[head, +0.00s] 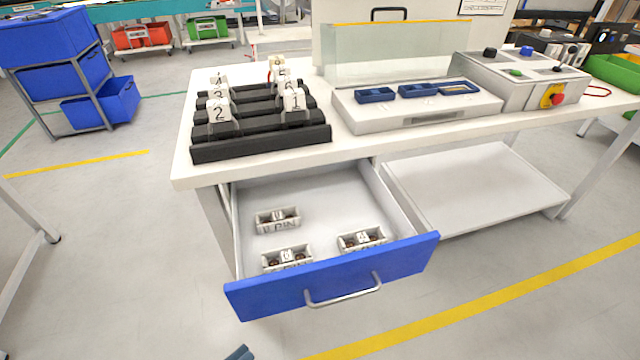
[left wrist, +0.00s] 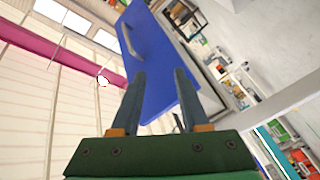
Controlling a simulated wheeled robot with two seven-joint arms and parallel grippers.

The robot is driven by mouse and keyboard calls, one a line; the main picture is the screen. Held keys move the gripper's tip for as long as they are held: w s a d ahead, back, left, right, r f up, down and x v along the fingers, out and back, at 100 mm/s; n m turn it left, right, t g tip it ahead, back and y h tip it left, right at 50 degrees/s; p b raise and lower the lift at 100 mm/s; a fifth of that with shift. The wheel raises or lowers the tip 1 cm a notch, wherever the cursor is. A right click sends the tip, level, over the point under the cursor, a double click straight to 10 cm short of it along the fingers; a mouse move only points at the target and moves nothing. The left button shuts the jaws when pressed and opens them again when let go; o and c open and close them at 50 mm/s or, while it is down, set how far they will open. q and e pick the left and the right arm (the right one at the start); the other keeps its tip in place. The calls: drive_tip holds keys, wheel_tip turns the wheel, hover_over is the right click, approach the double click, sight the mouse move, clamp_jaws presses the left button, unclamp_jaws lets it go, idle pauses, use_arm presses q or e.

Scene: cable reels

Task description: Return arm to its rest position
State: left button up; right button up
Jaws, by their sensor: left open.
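My left gripper (left wrist: 159,74) is open and empty in the left wrist view, its two dark fingers apart. Behind the fingers, out of contact as far as I can tell, is a blue drawer front (left wrist: 158,60) with a handle. In the head view only a small tip of my left gripper (head: 240,352) shows at the bottom edge, in front of and below the open drawer (head: 330,278). The rest of my left arm is hidden. My right gripper is in neither view.
The drawer is pulled out under the white workbench (head: 360,150) and holds three small labelled boxes, one of them at the back (head: 277,219). A black numbered rack (head: 262,140) and a glass-screened fixture (head: 418,108) stand on top. Floor in front is clear.

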use_arm(q)
drive_tip(key=a+f+g+y+p, duration=0.3)
drive_tip(key=a+f+y+p, duration=0.25)
drive_tip(key=f+y, duration=0.6)
drive_tip(key=s+d+f+m+g+p, duration=0.1)
drive_tip(key=s+f+g, duration=0.3)
drive_tip(key=s, duration=0.4)
drive_tip(key=s+f+m+g+y+p, duration=0.1)
drive_tip(key=s+f+g, duration=0.3)
drive_tip(key=s, duration=0.5)
drive_tip(key=shift+s+d+f+m+g, duration=0.15)
drive_tip(key=shift+d+f+m+g, duration=0.2)
drive_tip(key=shift+m+g, duration=0.35)
idle(4.4)
